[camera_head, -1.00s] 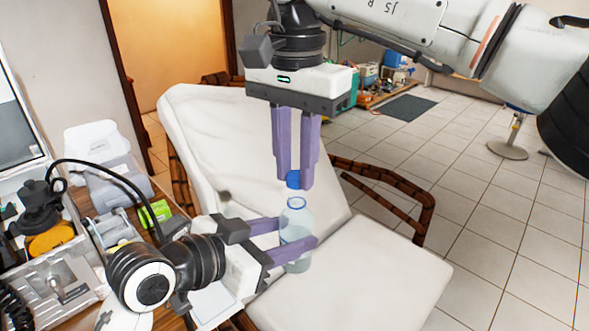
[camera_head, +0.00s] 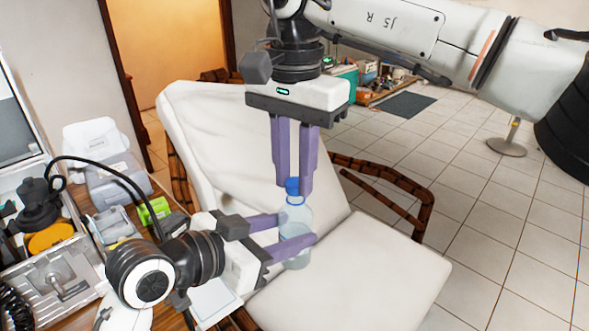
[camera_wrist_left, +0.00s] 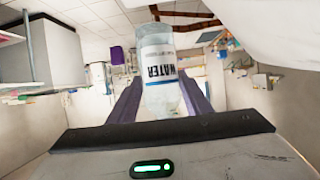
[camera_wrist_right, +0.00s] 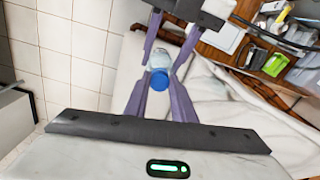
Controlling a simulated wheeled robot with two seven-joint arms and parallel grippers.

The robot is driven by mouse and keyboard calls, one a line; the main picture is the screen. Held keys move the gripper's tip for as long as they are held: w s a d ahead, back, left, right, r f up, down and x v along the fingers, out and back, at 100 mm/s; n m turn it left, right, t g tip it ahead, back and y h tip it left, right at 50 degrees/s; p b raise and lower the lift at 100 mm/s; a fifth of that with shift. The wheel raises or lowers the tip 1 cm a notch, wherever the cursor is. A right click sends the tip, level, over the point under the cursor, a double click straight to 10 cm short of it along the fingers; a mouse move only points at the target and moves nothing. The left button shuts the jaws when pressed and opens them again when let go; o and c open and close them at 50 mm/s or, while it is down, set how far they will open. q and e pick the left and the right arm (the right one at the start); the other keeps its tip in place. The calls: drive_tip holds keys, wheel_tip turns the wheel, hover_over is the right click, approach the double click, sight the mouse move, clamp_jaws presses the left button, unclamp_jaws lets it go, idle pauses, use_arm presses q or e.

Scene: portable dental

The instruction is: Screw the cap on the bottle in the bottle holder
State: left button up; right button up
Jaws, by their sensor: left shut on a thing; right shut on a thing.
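A clear water bottle (camera_head: 294,217) is held upright by my left gripper (camera_head: 291,230), whose purple fingers are shut around its body. Its "WATER" label shows in the left wrist view (camera_wrist_left: 158,62). The blue cap (camera_head: 292,186) is between the purple fingers of my right gripper (camera_head: 292,188), which points straight down from above. The cap sits at the bottle's mouth and appears to touch it; whether the threads are engaged cannot be seen. The right wrist view shows the cap (camera_wrist_right: 159,79) in line with the bottle (camera_wrist_right: 160,57). No bottle holder can be made out.
A white cushioned chair (camera_head: 372,262) lies behind and below the bottle. A cluttered dental table (camera_head: 168,245) with a grey case (camera_head: 55,285) and a green box (camera_head: 153,211) is at the left.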

drive_tip(key=shift+f, duration=0.5)
